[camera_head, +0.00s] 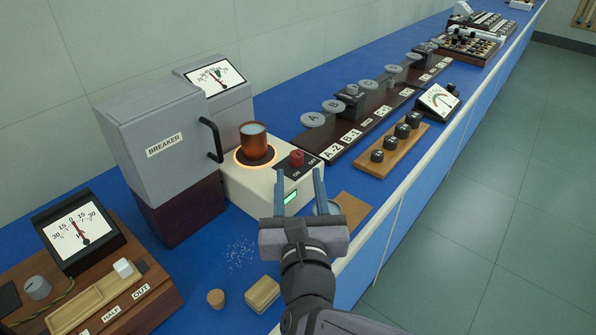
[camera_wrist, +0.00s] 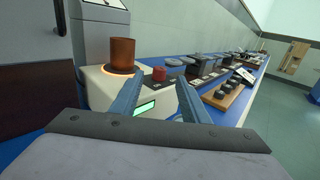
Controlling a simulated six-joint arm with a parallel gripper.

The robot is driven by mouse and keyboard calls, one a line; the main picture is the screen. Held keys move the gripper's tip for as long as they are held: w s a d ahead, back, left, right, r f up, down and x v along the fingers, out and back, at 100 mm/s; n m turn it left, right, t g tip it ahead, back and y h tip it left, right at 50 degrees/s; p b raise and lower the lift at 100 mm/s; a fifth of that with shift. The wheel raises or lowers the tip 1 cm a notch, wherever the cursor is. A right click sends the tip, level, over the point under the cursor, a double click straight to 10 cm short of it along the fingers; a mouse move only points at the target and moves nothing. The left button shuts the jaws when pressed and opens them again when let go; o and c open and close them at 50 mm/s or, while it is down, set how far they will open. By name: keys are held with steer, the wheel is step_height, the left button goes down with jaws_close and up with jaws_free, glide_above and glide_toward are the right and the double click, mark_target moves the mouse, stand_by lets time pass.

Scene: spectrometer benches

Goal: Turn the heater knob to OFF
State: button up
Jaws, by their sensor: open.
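The heater (camera_head: 245,185) is a cream box with a round plate that glows orange at its rim. A brown beaker (camera_head: 256,144) with pale liquid stands on the plate. The red heater knob (camera_head: 297,159) sits on a dark panel with ON and OFF labels at the heater's right. A green display (camera_head: 290,197) is lit on the front face. My gripper (camera_head: 319,178) is open and empty in front of the heater, just short of the knob. In the wrist view the red knob (camera_wrist: 159,74) shows beyond and between the two fingers (camera_wrist: 157,88), apart from them.
A grey breaker box (camera_head: 155,135) with a black handle stands left of the heater. A wooden block with black knobs (camera_head: 398,140) and a labelled dark strip (camera_head: 350,135) lie to the right. A yellowish block (camera_head: 262,294) and a cork (camera_head: 216,298) are in front.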

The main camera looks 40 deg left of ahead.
steer(key=shift+s+d, duration=0.5)
steer(key=shift+r, duration=0.1)
